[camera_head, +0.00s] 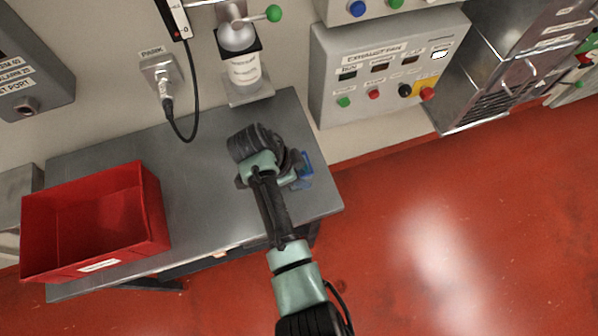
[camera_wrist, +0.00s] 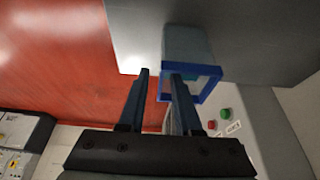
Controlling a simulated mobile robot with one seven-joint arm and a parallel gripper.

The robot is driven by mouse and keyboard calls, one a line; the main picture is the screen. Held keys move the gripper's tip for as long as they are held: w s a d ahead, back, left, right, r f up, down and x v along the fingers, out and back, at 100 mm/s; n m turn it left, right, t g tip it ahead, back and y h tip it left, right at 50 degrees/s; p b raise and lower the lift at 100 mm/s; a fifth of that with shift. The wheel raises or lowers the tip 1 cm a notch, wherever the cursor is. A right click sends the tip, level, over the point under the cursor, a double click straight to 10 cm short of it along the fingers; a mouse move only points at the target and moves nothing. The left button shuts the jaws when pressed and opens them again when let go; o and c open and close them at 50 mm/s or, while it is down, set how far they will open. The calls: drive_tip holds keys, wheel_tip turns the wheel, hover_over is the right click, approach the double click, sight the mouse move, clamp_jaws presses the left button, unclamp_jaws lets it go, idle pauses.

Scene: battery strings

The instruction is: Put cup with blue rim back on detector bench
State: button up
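The cup with the blue rim (camera_head: 305,170) is at the right end of the grey metal bench (camera_head: 205,150), partly hidden by my gripper. In the wrist view the cup (camera_wrist: 188,48) is a translucent, square-looking cup with its blue rim toward me. My gripper (camera_wrist: 161,75) has its two dark fingers apart. The near rim edge shows between the fingertips, and the right finger overlaps the cup's opening. I see a gap beside the left finger; I cannot tell whether the right finger touches the cup. In the head view my gripper (camera_head: 294,168) is just left of the cup.
A red bin (camera_head: 150,215) stands on the bench's left part. A detector-like stand with a labelled cylinder (camera_head: 243,70) is at the bench's back edge. A grey button panel (camera_head: 385,75) is on the wall to the right. Open red floor (camera_head: 450,230) lies right of the bench.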

drive_tip(key=shift+r, duration=0.25)
drive_tip(key=shift+a+r, duration=0.25)
drive_tip(key=b+v, duration=0.1)
drive_tip(key=v, duration=1)
drive_tip(key=shift+d+r, duration=0.1)
drive_tip(key=shift+r, duration=0.05)
drive_tip(key=w+a+r+n+t+y, duration=0.2)
drive_tip(key=w+r+n+t+y, duration=0.15)
drive_tip(key=w+r+t, duration=0.6)
drive_tip(key=w+r+n+t+y, duration=0.1)
drive_tip(key=w+r+n+t, duration=0.1)
drive_tip(key=r, duration=0.8)
drive_tip(key=w+r+n+t, duration=0.2)
drive_tip(key=r+n, duration=0.1)
drive_tip(key=r, duration=0.8)
drive_tip(key=s+d+r+n+t, duration=0.1)
drive_tip(key=s+r+t, duration=0.3)
drive_tip(key=r, duration=0.5)
drive_tip(key=s+d+r+n+t, duration=0.2)
drive_tip(key=s+r+n+t, duration=0.1)
drive_tip(key=s+r, duration=0.4)
drive_tip(key=s+d+r+n+t, duration=0.2)
drive_tip(key=s+r+t, duration=0.3)
drive_tip(key=r, duration=0.8)
drive_tip(key=shift+s+d, duration=0.25)
drive_tip(key=shift+s, duration=0.15)
